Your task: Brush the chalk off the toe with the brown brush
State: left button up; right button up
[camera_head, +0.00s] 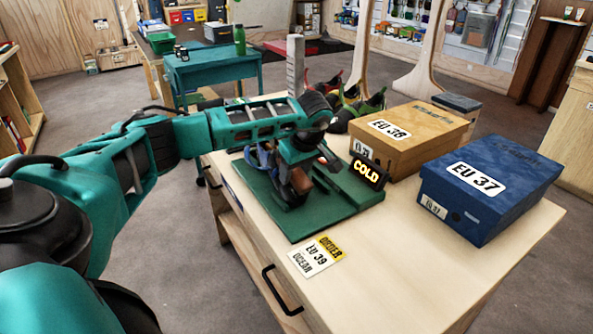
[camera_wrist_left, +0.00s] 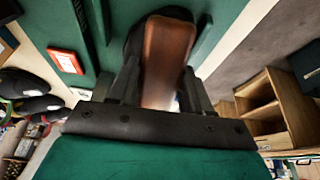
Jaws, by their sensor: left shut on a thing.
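My left gripper (camera_head: 297,184) is low over the green board (camera_head: 361,201) on the wooden bench. It is shut on the brown brush (camera_wrist_left: 168,58), whose brown back fills the space between the fingers in the left wrist view. In the head view only a small brown part of the brush (camera_head: 300,180) shows. A blue shoe (camera_head: 263,156) shows in part behind the gripper on the board. Its toe and any chalk on it are hidden by my gripper and arm. I cannot tell whether the brush touches the shoe. My right gripper is not in view.
A tan EU 38 box (camera_head: 425,137) and a blue EU 37 box (camera_head: 491,190) stand to the right. Several colourful shoes (camera_head: 345,103) are behind. An EU 39 order card (camera_head: 317,257) lies in front; the bench's front right is clear.

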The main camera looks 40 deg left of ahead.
pick_arm(q)
jog(key=p+v, duration=0.5)
jog(key=shift+r, duration=0.35)
jog(key=shift+d, duration=0.15)
jog(key=shift+v, duration=1.5)
jog(key=b+x, duration=0.3)
jog(key=x, duration=0.2)
jog(key=shift+a+f+b, duration=0.25)
jog(key=shift+f+b, duration=0.05)
jog(key=shift+f, duration=0.05)
jog(key=shift+w+a+f+b, duration=0.1)
jog(key=shift+a+f+b, duration=0.25)
jog(key=shift+f, duration=0.25)
